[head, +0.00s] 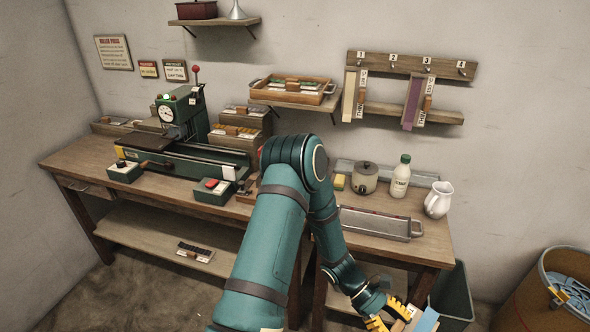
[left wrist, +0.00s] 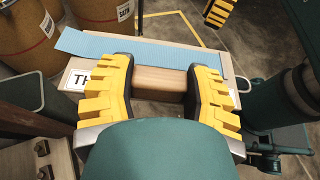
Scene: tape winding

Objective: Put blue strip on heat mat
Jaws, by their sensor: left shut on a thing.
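My left gripper (head: 400,318) is at the bottom right of the head view, off the right front of the bench. In the left wrist view it (left wrist: 165,92) is shut on a wooden handle block (left wrist: 160,79) of a pale board (left wrist: 196,42). The light blue strip (left wrist: 130,48) lies along the board's far side, with one end past the left edge. In the head view the blue strip (head: 428,319) is cut off by the bottom edge. Toothed yellow fingers, apparently of my right gripper (left wrist: 218,12), show partly at the top. I cannot clearly identify the heat mat.
The bench bears a press (head: 185,120), a metal tray (head: 375,222), a round pot (head: 364,179), a white bottle (head: 401,177) and a jug (head: 438,199). Boards with a purple strip (head: 413,103) and a cream strip (head: 349,95) hang on the rack. A barrel (head: 545,300) stands right.

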